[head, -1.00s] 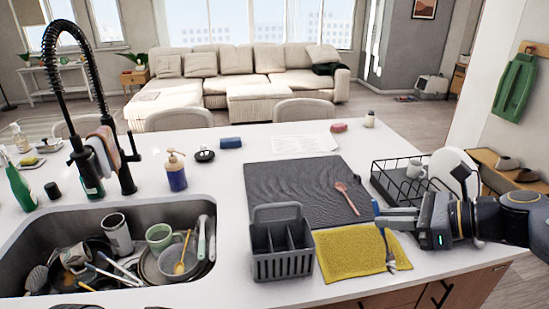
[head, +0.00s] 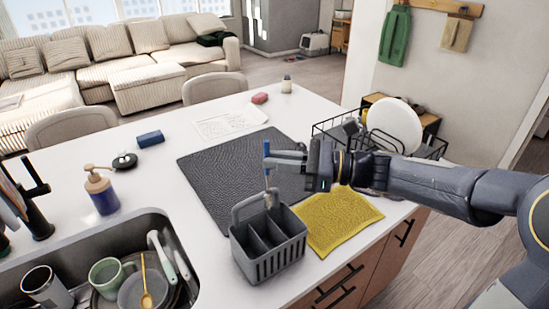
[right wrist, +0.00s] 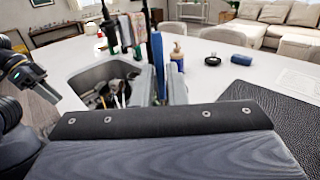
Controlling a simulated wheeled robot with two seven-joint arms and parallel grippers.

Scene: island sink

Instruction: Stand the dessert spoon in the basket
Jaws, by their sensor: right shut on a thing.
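The grey basket (head: 268,262) has three compartments and a raised handle, and stands on the counter beside the sink. My right gripper (head: 272,158) is shut on the blue-handled dessert spoon (head: 266,149). The spoon hangs upright, handle up, at the basket's far side by its handle. Its lower end is too small and covered to tell whether it is inside a compartment. In the right wrist view the blue handle (right wrist: 158,62) stands between the fingers. Part of my left gripper (right wrist: 22,74) shows at that view's left edge, its fingers unclear.
A yellow cloth (head: 342,222) lies right of the basket, a dark mat (head: 225,165) behind it. The sink (head: 95,247) with dishes is at left. A wire rack (head: 330,126) with a white plate (head: 397,123) is behind my right arm. The counter's front edge is close.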

